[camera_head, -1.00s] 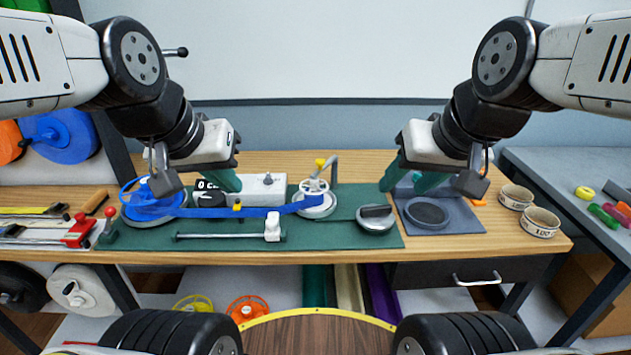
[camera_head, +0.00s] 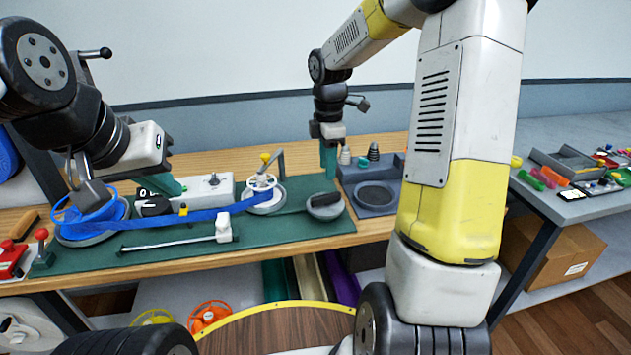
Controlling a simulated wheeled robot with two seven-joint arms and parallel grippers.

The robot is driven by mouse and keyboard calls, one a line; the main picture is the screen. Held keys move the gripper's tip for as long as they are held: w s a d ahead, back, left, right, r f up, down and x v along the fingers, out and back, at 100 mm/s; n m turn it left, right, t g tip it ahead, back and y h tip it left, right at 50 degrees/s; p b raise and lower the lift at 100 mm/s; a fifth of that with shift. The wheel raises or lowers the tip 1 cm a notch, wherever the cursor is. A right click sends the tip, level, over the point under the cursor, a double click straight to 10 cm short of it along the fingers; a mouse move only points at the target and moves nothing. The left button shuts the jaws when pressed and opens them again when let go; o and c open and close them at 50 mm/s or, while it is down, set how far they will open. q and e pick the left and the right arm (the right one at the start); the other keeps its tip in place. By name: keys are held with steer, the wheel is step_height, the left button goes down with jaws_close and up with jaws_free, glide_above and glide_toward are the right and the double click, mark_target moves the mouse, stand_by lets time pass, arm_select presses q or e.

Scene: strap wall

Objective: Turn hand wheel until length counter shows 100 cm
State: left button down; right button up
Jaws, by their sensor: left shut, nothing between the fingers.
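The white spoked hand wheel (camera_head: 262,184) with a yellow knob (camera_head: 265,157) sits on a grey round base on the green mat. A blue strap (camera_head: 190,220) runs from the blue reel (camera_head: 90,222) to the hand wheel.
A rod with a white slider (camera_head: 223,228) lies in front of the strap. A side table (camera_head: 560,206) with small parts is at right.

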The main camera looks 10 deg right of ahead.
mark_target(326, 195)
steer(key=w+f, duration=0.1)
steer(key=f+n, duration=0.1)
steer(key=f, duration=0.1)
steer(key=shift+w+n, duration=0.3)
steer(key=shift+w, duration=0.05)
step_height(326, 195, down, 8)
steer(key=shift+r, duration=0.25)
jaws_close()
